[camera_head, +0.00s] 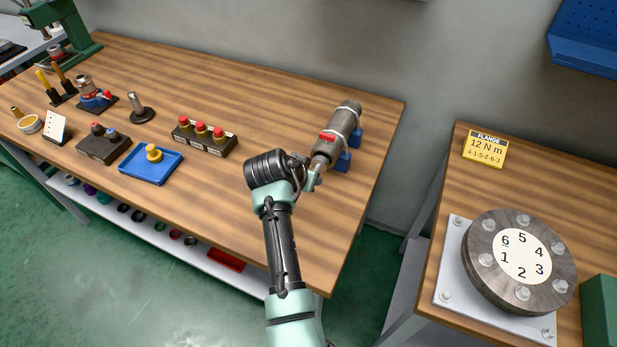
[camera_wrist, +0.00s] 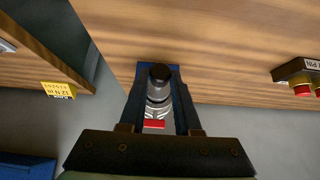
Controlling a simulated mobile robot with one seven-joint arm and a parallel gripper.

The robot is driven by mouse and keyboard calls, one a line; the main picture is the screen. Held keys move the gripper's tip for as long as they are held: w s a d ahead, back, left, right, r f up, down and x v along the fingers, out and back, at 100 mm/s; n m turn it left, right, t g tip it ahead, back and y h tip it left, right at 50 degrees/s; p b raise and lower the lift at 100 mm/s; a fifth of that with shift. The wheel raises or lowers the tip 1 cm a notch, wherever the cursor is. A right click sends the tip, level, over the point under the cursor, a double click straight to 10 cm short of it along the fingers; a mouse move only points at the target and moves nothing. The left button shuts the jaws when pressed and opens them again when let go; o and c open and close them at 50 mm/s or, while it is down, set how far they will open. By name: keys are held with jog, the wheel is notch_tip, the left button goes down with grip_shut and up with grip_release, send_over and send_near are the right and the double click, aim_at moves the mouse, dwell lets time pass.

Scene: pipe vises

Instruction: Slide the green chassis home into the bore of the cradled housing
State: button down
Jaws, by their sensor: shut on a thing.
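The grey cylindrical housing (camera_head: 341,127) lies in blue cradle blocks (camera_head: 343,162) near the table's right end. My gripper (camera_head: 314,172) is at that near end, shut on a narrow metallic piece in line with the housing. In the wrist view, my gripper (camera_wrist: 160,88) has this dark-ended piece (camera_wrist: 160,73) between its fingers. I take it for the chassis; no clear green shows on it. The bore and the piece's depth in it are hidden.
A box with red buttons (camera_head: 203,136) and a blue tray (camera_head: 152,162) are to the left. A second table with a numbered flange (camera_head: 519,262) and a yellow card (camera_head: 485,147) stands right, across a gap. The wall is close behind the housing.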

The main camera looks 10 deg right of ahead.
aim_at(317, 168)
jog(key=shift+w+d+b, duration=0.55)
jog(key=shift+w+b, duration=0.25)
jog(key=shift+w+d+b, duration=0.55)
jog(key=shift+w+b, duration=0.2)
jog(key=shift+b, duration=0.05)
jog(key=c, duration=0.5)
grip_release()
jog(key=shift+c, duration=0.2)
jog(key=shift+s, duration=0.1)
jog(key=v, duration=1.3)
jog(key=a+r+n+t+y, duration=0.15)
jog(key=r+t, duration=0.25)
jog(key=r, duration=0.5)
jog(key=a+r+n+t+p, duration=0.1)
jog(key=a+r+t, duration=0.15)
jog(key=r, duration=0.65)
jog(key=a+r+n+t+y, duration=0.1)
jog(key=r+t, duration=0.4)
jog(key=r, duration=0.4)
jog(key=s+a+r+n+t+y+p, duration=0.1)
jog(key=s+a+r+n+t+y, duration=0.1)
jog(key=s+r+t, duration=0.7)
jog(key=s+r+n, duration=0.1)
jog(key=s+r, duration=0.7)
jog(key=r, duration=0.3)
jog(key=shift+s+a+r+n, duration=0.3)
jog(key=shift+a+r+n, duration=0.05)
